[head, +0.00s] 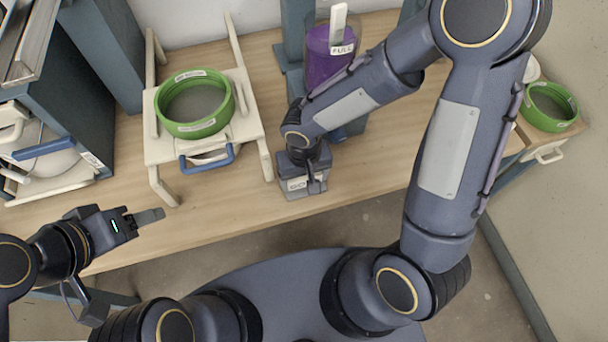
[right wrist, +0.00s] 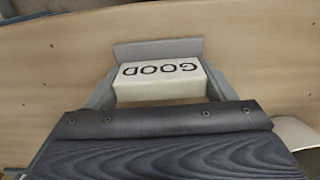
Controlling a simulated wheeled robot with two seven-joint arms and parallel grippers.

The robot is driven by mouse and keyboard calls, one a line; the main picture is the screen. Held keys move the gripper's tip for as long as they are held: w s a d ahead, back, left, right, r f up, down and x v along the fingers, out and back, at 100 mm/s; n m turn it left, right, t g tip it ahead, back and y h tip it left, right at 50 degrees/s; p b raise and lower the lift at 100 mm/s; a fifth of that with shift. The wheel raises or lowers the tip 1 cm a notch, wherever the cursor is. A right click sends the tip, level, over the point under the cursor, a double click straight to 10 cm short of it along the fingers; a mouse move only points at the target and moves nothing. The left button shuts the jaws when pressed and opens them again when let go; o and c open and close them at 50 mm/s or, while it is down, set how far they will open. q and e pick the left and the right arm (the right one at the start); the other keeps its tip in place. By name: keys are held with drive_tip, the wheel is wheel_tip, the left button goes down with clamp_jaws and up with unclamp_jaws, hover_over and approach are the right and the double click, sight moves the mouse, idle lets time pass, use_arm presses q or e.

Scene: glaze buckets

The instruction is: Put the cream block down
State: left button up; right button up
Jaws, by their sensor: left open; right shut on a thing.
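The cream block (right wrist: 160,80) shows in the right wrist view with the word GOOD on its face. My right gripper (right wrist: 158,84) is shut on it, one finger on each side. In the head view the block (head: 298,184) is mostly hidden by my right gripper (head: 304,183), which is over the front part of the wooden bench. I cannot tell whether the block touches the bench top. My left gripper (head: 146,216) is open and empty near the bench's front edge at the left.
A cream stand (head: 249,128) carries a green ring (head: 194,104), with a blue handle (head: 207,160) at its front. A purple container (head: 324,60) labelled FULL stands behind my right gripper. Another green ring (head: 550,107) is at the far right. Bare bench (head: 230,205) lies left of my right gripper.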

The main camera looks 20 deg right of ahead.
drive_tip(key=shift+f, duration=0.2)
drive_tip(key=o, duration=1)
drive_tip(key=shift+r, duration=0.1)
drive_tip(key=shift+r, duration=0.1)
drive_tip(key=shift+r, duration=0.25)
wheel_tip(320, 180, up, 12)
drive_tip(key=p, duration=0.2)
drive_tip(key=shift+s+d+r+m+t+y, duration=0.35)
drive_tip(key=shift+s+d+r+t+y, duration=0.3)
drive_tip(key=shift+s+d+r+t, duration=0.8)
drive_tip(key=shift+s+d+r+m+t+y, duration=0.5)
drive_tip(key=shift+s+d+r, duration=0.4)
drive_tip(key=shift+s+d, duration=1.2)
drive_tip(key=shift+s+d+r+m+t+y, duration=0.25)
drive_tip(key=shift+s+d+r+t+y, duration=0.75)
drive_tip(key=shift+s+d, duration=0.8)
